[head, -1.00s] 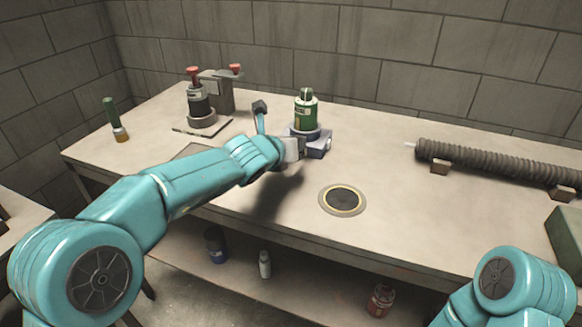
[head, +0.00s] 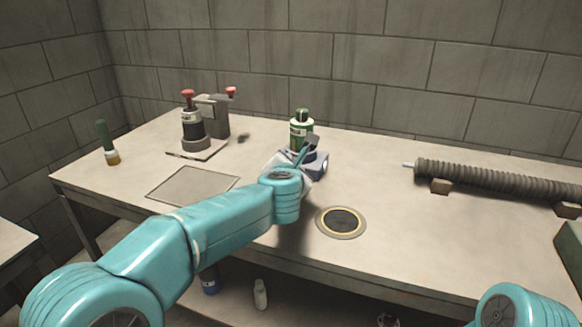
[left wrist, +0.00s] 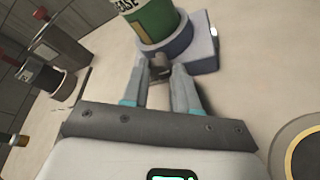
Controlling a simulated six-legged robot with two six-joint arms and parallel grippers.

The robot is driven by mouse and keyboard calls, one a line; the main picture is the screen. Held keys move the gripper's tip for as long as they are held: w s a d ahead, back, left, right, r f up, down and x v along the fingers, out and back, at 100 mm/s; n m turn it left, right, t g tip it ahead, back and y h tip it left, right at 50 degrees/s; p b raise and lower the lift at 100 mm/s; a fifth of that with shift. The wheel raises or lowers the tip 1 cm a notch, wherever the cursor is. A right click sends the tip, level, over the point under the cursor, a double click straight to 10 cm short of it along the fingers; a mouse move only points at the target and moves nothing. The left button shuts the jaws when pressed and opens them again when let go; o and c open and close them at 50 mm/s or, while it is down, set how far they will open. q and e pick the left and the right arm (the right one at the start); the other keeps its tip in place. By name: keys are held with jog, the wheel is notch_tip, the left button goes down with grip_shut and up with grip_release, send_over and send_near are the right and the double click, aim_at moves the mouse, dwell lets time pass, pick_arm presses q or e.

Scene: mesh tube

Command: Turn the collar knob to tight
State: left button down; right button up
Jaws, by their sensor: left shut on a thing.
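A green canister (head: 301,128), lettering ending in "EASE" in the left wrist view (left wrist: 152,22), stands upright in a blue-grey collar (left wrist: 168,45) with a block (left wrist: 203,45) at its side. A small dark knob (left wrist: 159,66) projects from the collar's near side. My left gripper (left wrist: 160,76) has its two fingers closed on either side of this knob, touching the collar front. In the head view the left gripper is mostly hidden behind my wrist. Any tight marking is not readable. My right gripper is out of view; only part of its arm shows.
A black canister (head: 192,128) with a red top stands at the bench's left, near a green-handled tool (head: 103,140). A ribbed tube (head: 490,182) rests on blocks at right. A round dark pad (head: 341,221) lies in front of the collar. A flat square plate (head: 190,186) lies left.

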pick_arm(q)
jog(key=shift+f+m, duration=0.1)
jog(key=shift+m, duration=0.3)
jog(key=shift+y, duration=0.4)
jog(key=c, duration=0.9)
grip_release()
jog(key=shift+o, duration=0.2)
jog(key=shift+t, duration=0.3)
jog(key=shift+s, duration=0.35)
jog(key=v, duration=1.5)
jog(key=shift+s+r+p, duration=0.25)
jog(key=shift+p, duration=0.1)
